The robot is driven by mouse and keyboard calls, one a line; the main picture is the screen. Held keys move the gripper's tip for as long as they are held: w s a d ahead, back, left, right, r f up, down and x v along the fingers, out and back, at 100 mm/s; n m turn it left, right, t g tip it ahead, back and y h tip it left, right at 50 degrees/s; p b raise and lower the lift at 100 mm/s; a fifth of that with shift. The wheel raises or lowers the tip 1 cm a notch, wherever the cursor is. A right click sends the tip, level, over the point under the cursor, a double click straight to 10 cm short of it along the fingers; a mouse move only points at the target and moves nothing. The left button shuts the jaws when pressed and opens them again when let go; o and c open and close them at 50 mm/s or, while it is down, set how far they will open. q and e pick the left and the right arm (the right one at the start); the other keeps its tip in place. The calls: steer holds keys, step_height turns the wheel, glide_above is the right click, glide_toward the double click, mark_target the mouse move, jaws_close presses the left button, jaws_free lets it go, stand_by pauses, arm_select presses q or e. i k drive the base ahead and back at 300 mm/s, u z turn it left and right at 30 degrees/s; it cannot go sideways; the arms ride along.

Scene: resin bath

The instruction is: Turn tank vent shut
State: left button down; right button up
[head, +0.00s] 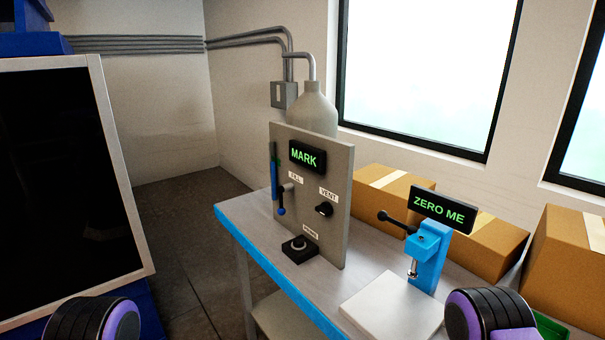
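A grey upright panel (337,234) stands on the table. Its black vent knob (324,209) sits below a white "VENT" label (328,195). A blue-tipped fill lever (282,199) hangs at the panel's left, under a "FILL" label. A green-lit display reading "MARK" (307,157) is at the panel's top. A grey tank (312,108) stands behind the panel, its lower part hidden. Rounded black and purple parts of my two arms show at the bottom left and bottom right edges. Neither gripper's fingers are in view, and nothing of mine touches the vent knob.
The table (237,213) has a blue edge. A black button box (300,249) stands before the panel. To the right is a blue press (427,258) with a black handle and a "ZERO ME" display (443,209). Cardboard boxes (400,190) line the wall. A large dark screen (65,185) stands left.

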mark_target(325, 209)
steer(key=u, duration=1.35)
steer(key=i, duration=0.65)
steer(key=z, duration=0.95)
